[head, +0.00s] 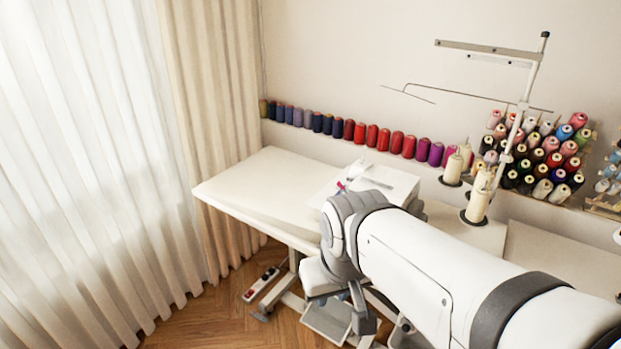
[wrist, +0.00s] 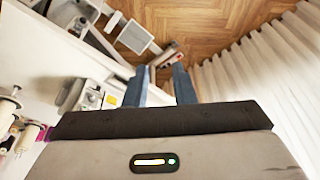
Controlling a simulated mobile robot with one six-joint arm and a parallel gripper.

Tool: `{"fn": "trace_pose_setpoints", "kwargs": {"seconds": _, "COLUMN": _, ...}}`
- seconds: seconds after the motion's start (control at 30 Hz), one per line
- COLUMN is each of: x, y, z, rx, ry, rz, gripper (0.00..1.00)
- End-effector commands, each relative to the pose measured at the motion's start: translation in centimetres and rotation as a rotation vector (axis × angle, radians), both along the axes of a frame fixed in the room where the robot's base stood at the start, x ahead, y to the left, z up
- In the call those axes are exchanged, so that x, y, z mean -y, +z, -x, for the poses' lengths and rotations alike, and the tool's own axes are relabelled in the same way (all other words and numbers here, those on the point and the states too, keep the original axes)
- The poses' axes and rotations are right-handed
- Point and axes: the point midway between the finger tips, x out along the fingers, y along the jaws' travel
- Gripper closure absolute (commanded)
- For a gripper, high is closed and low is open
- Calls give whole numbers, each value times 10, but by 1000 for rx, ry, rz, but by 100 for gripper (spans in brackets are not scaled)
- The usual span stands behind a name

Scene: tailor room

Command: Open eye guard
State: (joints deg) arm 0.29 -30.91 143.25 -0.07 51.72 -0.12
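My gripper (wrist: 160,68) shows in the wrist view as two blue-grey fingers held apart, with nothing between them. A light grey sewing machine part with small dials (wrist: 92,97) is just left of the fingers, on the white table. I cannot make out the eye guard in either view. In the head view my arm covers most of the machine; only part of its light top (head: 376,182) shows beyond the arm. My gripper's fingers cannot be made out in the head view.
The white sewing table (head: 255,185) has a clear left end. Thread cones (head: 478,205) and a thread stand (head: 520,110) rise behind my arm. A curtain (head: 85,180) hangs at left. A power strip (head: 261,283) lies on the wooden floor below the table.

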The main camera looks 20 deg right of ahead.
Motion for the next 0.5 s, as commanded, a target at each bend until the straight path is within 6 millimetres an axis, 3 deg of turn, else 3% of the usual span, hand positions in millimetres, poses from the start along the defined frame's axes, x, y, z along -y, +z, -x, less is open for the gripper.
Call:
{"fn": "trace_pose_setpoints", "kwargs": {"seconds": 0.27, "x": 8, "y": -14, "z": -12, "rx": -16, "ry": 11, "rz": 52, "gripper": 77}}
{"fn": "trace_pose_setpoints", "kwargs": {"seconds": 0.37, "x": 24, "y": -33, "z": -34, "rx": -39, "ry": 32, "rz": 154, "gripper": 77}}
{"fn": "trace_pose_setpoints", "kwargs": {"seconds": 0.5, "x": 63, "y": -64, "z": -87, "rx": -74, "ry": 50, "rz": 370, "gripper": 77}}
